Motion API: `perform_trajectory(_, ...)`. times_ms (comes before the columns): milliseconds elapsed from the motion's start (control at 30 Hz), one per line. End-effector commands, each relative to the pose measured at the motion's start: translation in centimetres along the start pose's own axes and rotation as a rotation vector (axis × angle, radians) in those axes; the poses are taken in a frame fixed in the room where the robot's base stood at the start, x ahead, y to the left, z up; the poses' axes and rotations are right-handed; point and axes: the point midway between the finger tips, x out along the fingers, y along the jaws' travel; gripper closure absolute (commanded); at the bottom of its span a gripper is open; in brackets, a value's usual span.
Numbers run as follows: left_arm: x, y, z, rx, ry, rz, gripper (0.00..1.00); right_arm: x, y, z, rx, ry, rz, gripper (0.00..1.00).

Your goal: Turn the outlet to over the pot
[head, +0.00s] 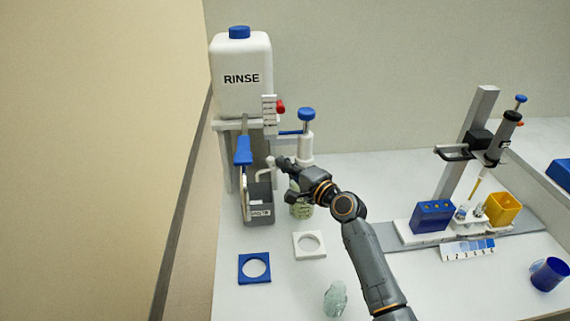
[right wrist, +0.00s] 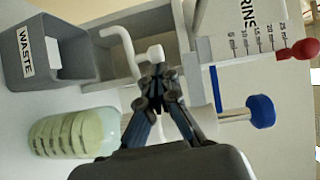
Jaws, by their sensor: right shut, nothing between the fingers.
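The outlet is a bent white tube (right wrist: 124,42), also seen in the head view (head: 269,162). Its free end points toward the grey WASTE box (head: 258,212), also in the right wrist view (right wrist: 48,48). A glass pot (right wrist: 72,133) with greenish contents and dark marks stands beside the box. In the head view the pot (head: 301,210) is partly hidden by my right gripper (head: 281,162). That gripper is shut and empty, its fingertips (right wrist: 157,76) close to the outlet's white end knob; I cannot tell if they touch. My left gripper is not in view.
A RINSE bottle (head: 241,88) stands on a rack behind, with a blue-topped pump (head: 306,122) and a red knob (head: 281,107). Blue (head: 254,268) and white (head: 309,245) ring plates and a glass piece (head: 335,299) lie in front. A pipette stand (head: 470,150) is at right.

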Motion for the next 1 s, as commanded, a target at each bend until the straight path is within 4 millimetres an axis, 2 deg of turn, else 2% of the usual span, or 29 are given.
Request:
perform_trajectory(133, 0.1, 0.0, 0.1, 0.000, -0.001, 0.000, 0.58, 0.1, 0.0, 0.0, 0.000, 0.000, 0.000, 1.00)
perform_trajectory(200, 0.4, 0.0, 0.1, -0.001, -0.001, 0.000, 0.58, 0.8, -0.1, 0.1, 0.001, 0.004, -0.002, 1.00)
perform_trajectory(300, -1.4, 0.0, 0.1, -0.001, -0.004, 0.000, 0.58, 1.3, -0.6, 0.2, 0.007, 0.053, 0.003, 1.00)
perform_trajectory(400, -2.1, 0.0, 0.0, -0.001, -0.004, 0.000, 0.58, 1.8, -0.5, 0.2, 0.007, 0.093, 0.004, 1.00)
perform_trajectory(500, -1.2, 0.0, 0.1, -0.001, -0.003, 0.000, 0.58, 2.4, 0.0, 0.0, 0.005, 0.097, 0.004, 1.00)
perform_trajectory(1000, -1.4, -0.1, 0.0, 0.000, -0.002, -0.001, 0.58, 2.2, -0.2, -0.1, 0.005, 0.096, 0.005, 1.00)
